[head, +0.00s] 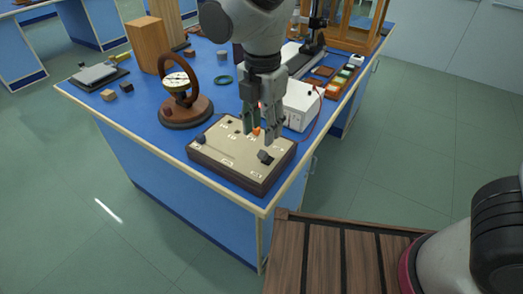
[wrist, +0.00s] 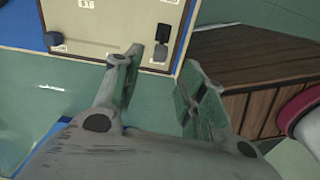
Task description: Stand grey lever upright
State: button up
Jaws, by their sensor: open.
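A beige-topped control panel box (head: 229,157) with a dark base lies at the front corner of the blue bench. A dark grey lever (head: 265,156) lies low near its front right end, and looks tilted rather than upright. In the wrist view a dark lever (wrist: 163,34) shows near the panel's edge, just beyond the fingers; its exact lean is hard to tell. My gripper (head: 258,128) is open and empty above the panel, fingers pointing down. It also shows in the wrist view (wrist: 160,68), apart from the lever. An orange part (head: 256,130) is partly hidden by the fingers.
A dark blue knob (head: 201,140) is at the panel's left end. A brown ring stand with a dial (head: 186,108) stands behind left, and a white box (head: 300,107) with a red cable stands behind right. A slatted wooden surface (head: 335,262) lies in front.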

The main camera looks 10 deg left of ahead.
aim_at(263, 152)
jog(key=shift+n, duration=0.4)
jog(key=shift+f, duration=0.35)
notch_tip(263, 152, down, 7)
jog(key=shift+f, duration=0.1)
grip_shut()
